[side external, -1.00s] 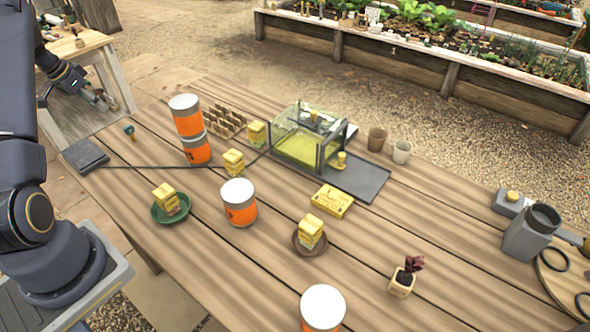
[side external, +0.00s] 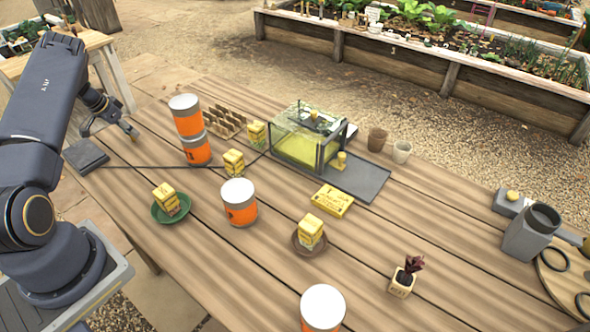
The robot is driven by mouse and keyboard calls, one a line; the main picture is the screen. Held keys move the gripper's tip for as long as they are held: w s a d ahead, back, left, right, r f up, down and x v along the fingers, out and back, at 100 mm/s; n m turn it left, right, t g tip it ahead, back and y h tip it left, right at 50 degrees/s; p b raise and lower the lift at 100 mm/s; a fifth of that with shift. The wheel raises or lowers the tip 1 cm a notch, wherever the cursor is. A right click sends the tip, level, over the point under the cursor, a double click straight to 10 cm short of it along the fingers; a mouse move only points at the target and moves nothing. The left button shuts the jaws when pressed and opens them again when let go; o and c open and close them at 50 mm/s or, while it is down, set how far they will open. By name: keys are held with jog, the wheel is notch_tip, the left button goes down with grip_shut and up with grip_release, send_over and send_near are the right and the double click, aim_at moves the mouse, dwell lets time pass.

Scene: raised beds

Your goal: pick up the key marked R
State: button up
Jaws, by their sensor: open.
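A small thing with a teal top and a tan stem, possibly the key, stood near the table's far left end. My gripper is open and low over that end of the table. No letter R is readable on anything in this view.
A dark grey slab (side external: 86,156) lies just in front of my gripper. Two stacked orange-and-white cans (side external: 196,150) stand to its right. A dark cord (side external: 150,167) crosses the boards. Yellow blocks, a glass-sided box (side external: 297,150) and another can (side external: 239,212) stand farther right.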

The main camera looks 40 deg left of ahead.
grip_shut()
dwell(0.3)
